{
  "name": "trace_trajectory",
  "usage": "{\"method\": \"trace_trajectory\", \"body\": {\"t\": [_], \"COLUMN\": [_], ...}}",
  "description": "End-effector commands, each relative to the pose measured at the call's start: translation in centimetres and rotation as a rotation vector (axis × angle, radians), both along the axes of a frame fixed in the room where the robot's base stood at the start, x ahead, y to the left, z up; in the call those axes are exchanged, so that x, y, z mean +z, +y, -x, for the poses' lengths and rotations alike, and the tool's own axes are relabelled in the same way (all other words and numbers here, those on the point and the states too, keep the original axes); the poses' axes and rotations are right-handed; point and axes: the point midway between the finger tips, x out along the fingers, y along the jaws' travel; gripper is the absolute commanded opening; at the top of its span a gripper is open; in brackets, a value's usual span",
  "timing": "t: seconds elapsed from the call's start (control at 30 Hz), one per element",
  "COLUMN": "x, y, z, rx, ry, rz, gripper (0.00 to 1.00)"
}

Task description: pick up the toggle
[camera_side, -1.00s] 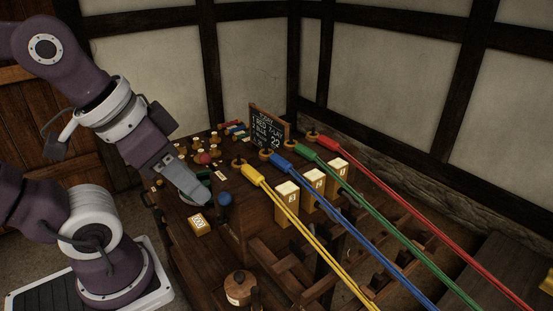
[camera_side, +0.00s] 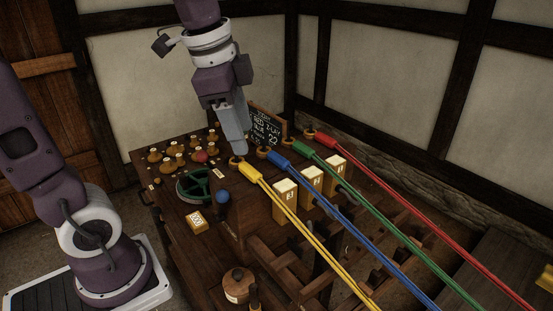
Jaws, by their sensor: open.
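My gripper (camera_side: 236,151) points down over the back part of the wooden bench (camera_side: 175,222), just left of the slate and close behind the yellow rope's end. It is open; nothing shows held in it, though its fingertips are small and partly merge with what lies behind. I cannot single out the toggle. Several small wooden knob-like pieces (camera_side: 154,156) stand at the back left of the bench, with a red one (camera_side: 200,157) among them. The bench behind my gripper is hidden.
A yellow rope (camera_side: 283,203), blue rope (camera_side: 335,203), green rope (camera_side: 375,200) and red rope (camera_side: 405,192) run to the lower right, past numbered yellow blocks (camera_side: 285,204).

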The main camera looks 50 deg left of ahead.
Motion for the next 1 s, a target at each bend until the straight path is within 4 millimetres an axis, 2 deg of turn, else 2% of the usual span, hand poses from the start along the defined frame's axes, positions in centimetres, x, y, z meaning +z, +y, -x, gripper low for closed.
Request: {"method": "trace_trajectory", "body": {"t": [0.03,0.1,0.2,0.3,0.47,0.8,1.0], "x": [-0.7,-2.0,-4.3,-6.1,-7.9,-13.5,-13.9], "y": [1.3,3.2,5.5,6.9,7.5,7.5,7.5], "z": [-3.1,-6.9,-10.7,-12.8,-13.5,-13.6,-13.7], "rx": [-0.137,-0.362,-0.621,-0.784,-0.863,-0.861,-0.860], "ry": [0.063,0.135,0.210,0.247,0.264,0.262,0.259], "rz": [-0.033,-0.071,-0.091,-0.095,-0.093,-0.095,-0.097], "gripper": [0.49,0.49,0.49,0.49,0.49,0.49,0.49]}}
